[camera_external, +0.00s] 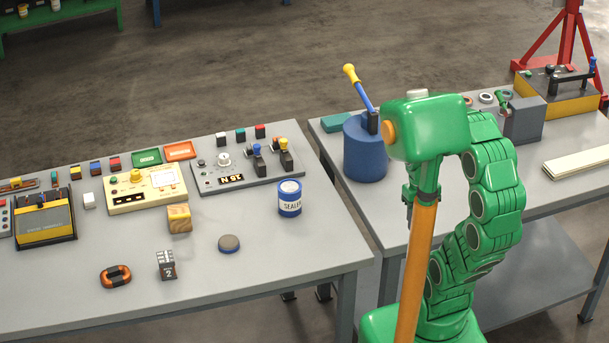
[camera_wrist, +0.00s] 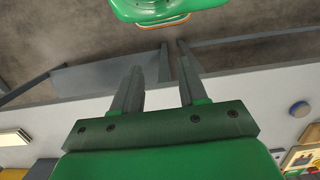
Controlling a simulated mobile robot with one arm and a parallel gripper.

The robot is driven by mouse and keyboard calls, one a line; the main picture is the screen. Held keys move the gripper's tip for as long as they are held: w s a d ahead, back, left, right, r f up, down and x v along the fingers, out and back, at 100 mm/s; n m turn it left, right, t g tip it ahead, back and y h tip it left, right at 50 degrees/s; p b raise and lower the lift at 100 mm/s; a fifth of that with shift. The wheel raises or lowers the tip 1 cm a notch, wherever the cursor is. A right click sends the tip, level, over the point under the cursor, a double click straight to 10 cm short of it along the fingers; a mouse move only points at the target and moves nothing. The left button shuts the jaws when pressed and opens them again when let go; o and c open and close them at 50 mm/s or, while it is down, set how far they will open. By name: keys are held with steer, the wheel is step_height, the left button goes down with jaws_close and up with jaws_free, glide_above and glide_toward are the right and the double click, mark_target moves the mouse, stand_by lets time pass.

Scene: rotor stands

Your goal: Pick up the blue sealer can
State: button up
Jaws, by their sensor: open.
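The blue sealer can (camera_external: 290,198) stands upright on the left grey table, near its right edge. It has a pale lid and a white "SEALER" label. My green arm is to its right in the external view, raised by the right table, with a clear gap to the can. My gripper (camera_wrist: 160,57) shows in the wrist view with its two grey fingers apart and nothing between them. Its fingers are hard to make out in the external view. A round blue thing (camera_wrist: 299,109) lies at the right of the wrist view; I cannot tell whether it is the can.
A grey-topped puck (camera_external: 229,243), a wooden block (camera_external: 179,218), a small dark numbered cube (camera_external: 166,265) and a copper coil (camera_external: 115,276) lie left of the can. A control panel (camera_external: 248,172) stands behind it. A blue cylinder with a yellow-tipped lever (camera_external: 364,150) stands on the right table.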

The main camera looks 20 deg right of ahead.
steer(key=shift+o, duration=0.4)
steer(key=o, duration=1)
